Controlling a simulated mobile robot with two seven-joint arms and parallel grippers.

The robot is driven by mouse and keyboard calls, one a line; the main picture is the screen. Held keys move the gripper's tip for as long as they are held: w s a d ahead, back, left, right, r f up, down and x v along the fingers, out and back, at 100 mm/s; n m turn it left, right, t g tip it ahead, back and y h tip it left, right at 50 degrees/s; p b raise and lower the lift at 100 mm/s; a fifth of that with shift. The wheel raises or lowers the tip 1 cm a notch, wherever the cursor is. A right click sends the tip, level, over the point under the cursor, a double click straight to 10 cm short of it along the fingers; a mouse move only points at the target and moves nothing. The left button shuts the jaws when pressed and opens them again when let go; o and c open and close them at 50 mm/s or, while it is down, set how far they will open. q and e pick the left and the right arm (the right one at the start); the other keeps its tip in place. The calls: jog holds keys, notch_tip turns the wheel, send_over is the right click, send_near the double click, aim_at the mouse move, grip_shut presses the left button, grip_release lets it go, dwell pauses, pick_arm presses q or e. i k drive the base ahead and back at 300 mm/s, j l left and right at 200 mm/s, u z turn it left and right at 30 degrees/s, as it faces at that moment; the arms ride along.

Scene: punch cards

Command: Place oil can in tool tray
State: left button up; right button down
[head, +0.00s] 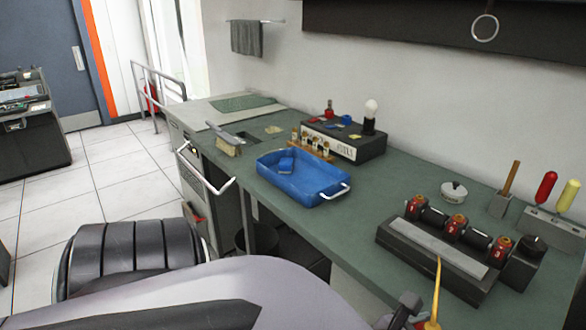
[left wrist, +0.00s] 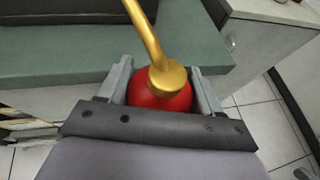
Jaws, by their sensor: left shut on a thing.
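The oil can has a red body (left wrist: 160,95) and a curved gold spout (head: 437,285). My left gripper (head: 412,312) is shut on its red body, with one finger on each side in the left wrist view (left wrist: 160,92). In the head view the can is at the bottom edge, in front of the bench, and its body is mostly cut off. The blue tool tray (head: 310,196) sits on the green bench, farther back and left of the can. A small blue object (head: 286,164) lies in it. My right gripper is not in view.
A black rack with red-and-black cylinders (head: 440,250) stands on the bench (head: 375,185) near the can. Behind the tray are small bottles (head: 312,145) and a grey box with a bulb (head: 350,140). A brush (head: 228,145) lies left. Bench between tray and rack is clear.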

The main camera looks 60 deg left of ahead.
aim_at(321, 181)
jog(key=k+j, duration=0.1)
jog(key=j, duration=0.45)
jog(key=k+j, duration=0.1)
jog(key=j, duration=0.45)
jog(key=k+j, duration=0.1)
jog(key=j, duration=0.45)
jog(key=k+j, duration=0.1)
jog(key=j, duration=0.45)
jog(key=k+j, duration=0.1)
jog(key=j, duration=0.45)
jog(key=k+j, duration=0.1)
jog(key=j, duration=0.45)
